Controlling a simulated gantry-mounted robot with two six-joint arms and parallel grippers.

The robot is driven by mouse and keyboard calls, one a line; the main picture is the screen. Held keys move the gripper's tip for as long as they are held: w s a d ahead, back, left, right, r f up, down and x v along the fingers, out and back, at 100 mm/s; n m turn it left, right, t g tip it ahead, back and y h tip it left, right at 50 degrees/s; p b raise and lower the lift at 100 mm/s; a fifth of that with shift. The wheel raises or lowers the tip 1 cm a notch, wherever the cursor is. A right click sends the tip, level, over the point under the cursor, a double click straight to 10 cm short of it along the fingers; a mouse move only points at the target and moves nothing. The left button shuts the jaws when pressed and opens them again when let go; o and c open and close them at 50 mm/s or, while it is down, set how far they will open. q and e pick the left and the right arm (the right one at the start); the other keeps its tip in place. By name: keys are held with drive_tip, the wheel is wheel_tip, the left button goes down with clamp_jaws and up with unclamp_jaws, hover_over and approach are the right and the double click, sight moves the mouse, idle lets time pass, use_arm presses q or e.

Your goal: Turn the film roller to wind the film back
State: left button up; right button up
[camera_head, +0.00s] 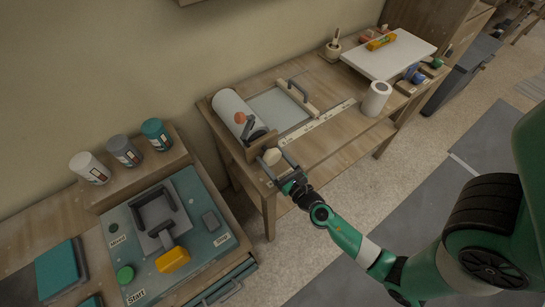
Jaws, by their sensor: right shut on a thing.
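The film roller (231,108), a white cylinder, lies at the left end of the wooden workbench. An orange-red round spot (240,118) shows near its front end. A dark crank (257,134) sits at that end beside a wooden bracket, with a pale knob (272,156) in front. My right gripper (274,162) reaches in from the right, at the bench's front left corner. It is shut on the pale knob, which shows between its fingers. A greyish sheet in a frame (279,110) lies right of the roller. My left gripper is not in view.
A machine (168,236) with a yellow-handled lever and a green button stands at lower left, several cans (124,151) behind it. On the bench are a measuring strip (318,121), a white paper roll (376,99) and a white board (389,53). Open floor lies in front.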

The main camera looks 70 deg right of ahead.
drive_tip(key=shift+c, duration=0.4)
drive_tip(key=shift+m, duration=0.3)
drive_tip(key=m+b, duration=0.1)
drive_tip(key=m, duration=0.4)
drive_tip(key=m+b, duration=0.2)
drive_tip(key=m, duration=0.4)
drive_tip(key=shift+w+a+m, duration=0.1)
drive_tip(key=shift+m, duration=0.3)
drive_tip(key=m+b, duration=0.1)
drive_tip(key=m, duration=0.4)
drive_tip(key=shift+r, duration=0.15)
drive_tip(key=m+b, duration=0.2)
drive_tip(key=m, duration=0.4)
drive_tip(key=shift+r, duration=0.1)
drive_tip(key=shift+m, duration=0.3)
